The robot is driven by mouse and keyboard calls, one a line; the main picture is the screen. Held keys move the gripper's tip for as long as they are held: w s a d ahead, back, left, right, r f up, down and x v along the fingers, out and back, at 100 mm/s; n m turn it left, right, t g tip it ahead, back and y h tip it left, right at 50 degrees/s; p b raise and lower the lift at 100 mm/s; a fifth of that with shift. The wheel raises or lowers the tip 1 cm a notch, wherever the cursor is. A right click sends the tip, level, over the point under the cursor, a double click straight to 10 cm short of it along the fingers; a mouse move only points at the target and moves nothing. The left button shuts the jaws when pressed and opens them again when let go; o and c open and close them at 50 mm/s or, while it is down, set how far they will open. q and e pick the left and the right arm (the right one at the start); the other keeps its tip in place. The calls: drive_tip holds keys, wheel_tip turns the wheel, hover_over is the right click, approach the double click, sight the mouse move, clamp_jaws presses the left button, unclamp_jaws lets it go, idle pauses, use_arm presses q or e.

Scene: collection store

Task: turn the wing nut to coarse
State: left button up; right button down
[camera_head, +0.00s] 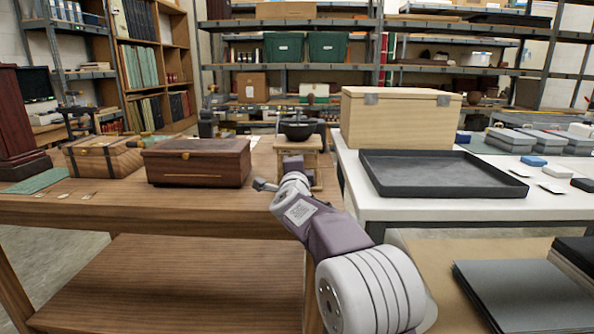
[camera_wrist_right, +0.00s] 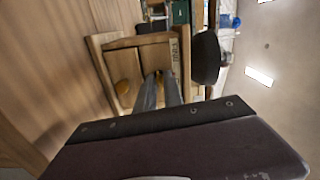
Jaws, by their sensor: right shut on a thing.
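A wooden coffee mill (camera_head: 312,160) with a dark bowl (camera_head: 298,131) on top stands near the right end of the brown table. In the right wrist view its wooden body (camera_wrist_right: 153,51) appears turned on its side, with a round drawer knob (camera_wrist_right: 122,87) and a pale marked strip (camera_wrist_right: 175,58). My right gripper (camera_wrist_right: 160,86) reaches to the mill's front, its fingers close together. They are shut on the small brass-coloured wing nut (camera_wrist_right: 158,73), which is mostly hidden between the tips. The strip's lettering is too small to read. My left gripper is not in view.
A dark wooden box (camera_head: 198,165) and a lighter chest (camera_head: 100,158) stand left of the mill. On the white table at right are a black tray (camera_head: 440,192) and a pale wooden box (camera_head: 398,122). Shelves stand behind.

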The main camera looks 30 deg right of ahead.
drive_tip(key=m+b, duration=0.2)
drive_tip(key=m, duration=0.3)
drive_tip(key=shift+f+m, duration=0.15)
drive_tip(key=shift+m, duration=0.15)
drive_tip(key=shift+m+b, duration=0.75)
drive_tip(key=shift+m, duration=1.45)
drive_tip(key=c, duration=1.8)
unclamp_jaws()
drive_tip(key=shift+o, duration=0.2)
drive_tip(key=v, duration=0.9)
drive_tip(key=shift+s, duration=0.1)
